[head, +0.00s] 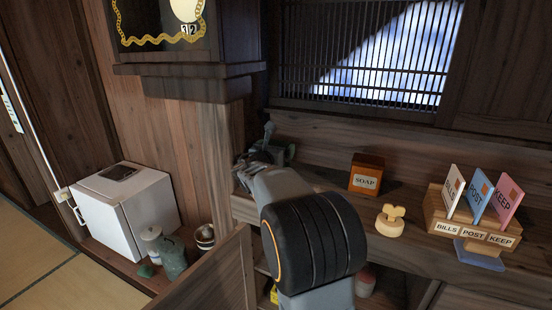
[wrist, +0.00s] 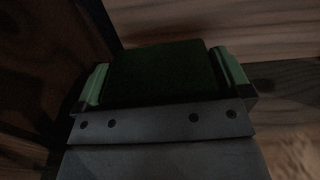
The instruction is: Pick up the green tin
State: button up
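The green tin (wrist: 163,72) shows in the wrist view as a very dark green block that fills the space between the two pale green fingers of my gripper (wrist: 165,78). Both fingers lie against its sides, with no gap that I can see. In the head view my gripper (head: 267,153) is at the left end of the wooden shelf, by the wooden post. My own arm hides most of that spot, and I cannot make out the tin there. I cannot tell whether the tin is clear of the shelf.
On the shelf, right of my arm, are a brown soap box (head: 367,174), a pale wooden knob-shaped thing (head: 390,221) and a letter rack (head: 468,226) with cards. A white box (head: 126,210), a grey-green jar (head: 172,257) and a bowl (head: 205,237) stand lower left. A cabinet (head: 190,70) overhangs.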

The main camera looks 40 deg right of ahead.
jog(key=c, duration=0.6)
jog(key=shift+c, duration=0.3)
jog(key=shift+r, duration=0.1)
